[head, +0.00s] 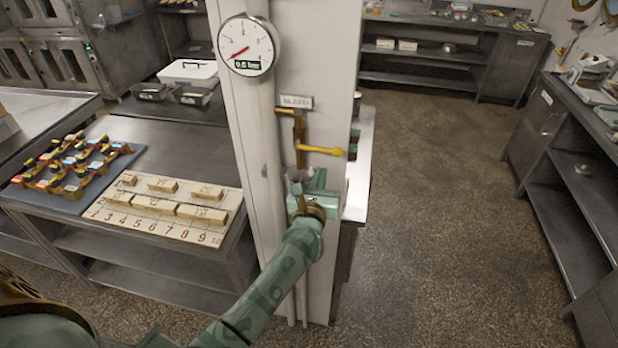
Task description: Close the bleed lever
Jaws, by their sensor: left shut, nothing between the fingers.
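The bleed lever (322,150) is a yellow handle on a brass pipe fitting, fixed to the white column (243,120). It points out level to the right, with a rounded tip. A small label plate (296,102) sits above the fitting. A round pressure gauge (246,46) with a red needle is higher up on the column. My left gripper (300,180) is shut and empty, just below the lever, in front of the fitting's lower end. I cannot tell whether it touches the fitting. My right gripper is not in view.
A steel table (110,135) at the left holds a numbered board (160,224) with several pale blocks and a dark mat (75,205) with small coloured pieces. Open floor (435,190) lies right of the column. A steel counter (575,140) runs along the right side.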

